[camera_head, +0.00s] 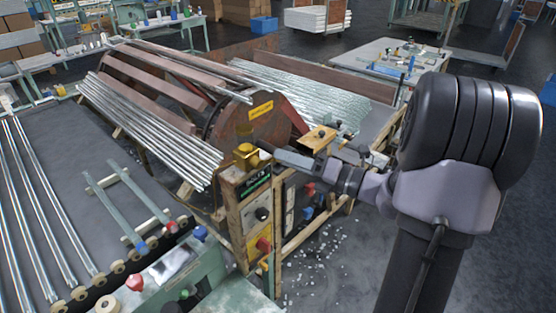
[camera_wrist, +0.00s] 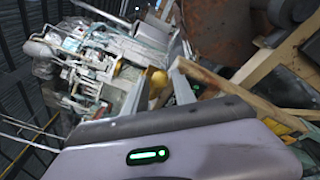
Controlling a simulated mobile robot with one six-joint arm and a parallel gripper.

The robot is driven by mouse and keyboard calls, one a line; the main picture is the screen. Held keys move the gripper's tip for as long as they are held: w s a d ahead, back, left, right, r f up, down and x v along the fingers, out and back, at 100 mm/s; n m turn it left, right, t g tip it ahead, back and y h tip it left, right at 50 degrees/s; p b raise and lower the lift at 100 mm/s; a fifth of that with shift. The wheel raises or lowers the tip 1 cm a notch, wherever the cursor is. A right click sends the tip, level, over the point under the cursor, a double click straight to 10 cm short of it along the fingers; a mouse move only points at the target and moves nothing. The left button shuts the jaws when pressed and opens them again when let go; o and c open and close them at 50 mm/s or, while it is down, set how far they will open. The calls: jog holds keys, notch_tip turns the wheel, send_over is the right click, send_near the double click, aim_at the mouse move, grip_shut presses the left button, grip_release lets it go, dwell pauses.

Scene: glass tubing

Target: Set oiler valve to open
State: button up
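A yellow cup-shaped fitting, which looks like the oiler valve (camera_head: 246,155), sits on top of the wooden-framed control post. Its handle setting cannot be made out. My gripper (camera_head: 268,149) reaches in from the right, its tips close beside the fitting's right side. In the wrist view a small yellow part (camera_wrist: 157,78) shows between the two fingers of my gripper (camera_wrist: 159,86). The fingers are apart, and I see nothing clamped. Whether they touch the yellow part cannot be told.
The control post (camera_head: 258,215) carries a dark panel and a red knob (camera_head: 263,244). Glass tubes (camera_head: 150,125) lie on the rack behind it to the left. A yellow-topped wooden block (camera_head: 320,138) is behind my gripper. White fragments litter the floor (camera_head: 335,265).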

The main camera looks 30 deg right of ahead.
jog(key=shift+x, duration=1.4)
grip_shut()
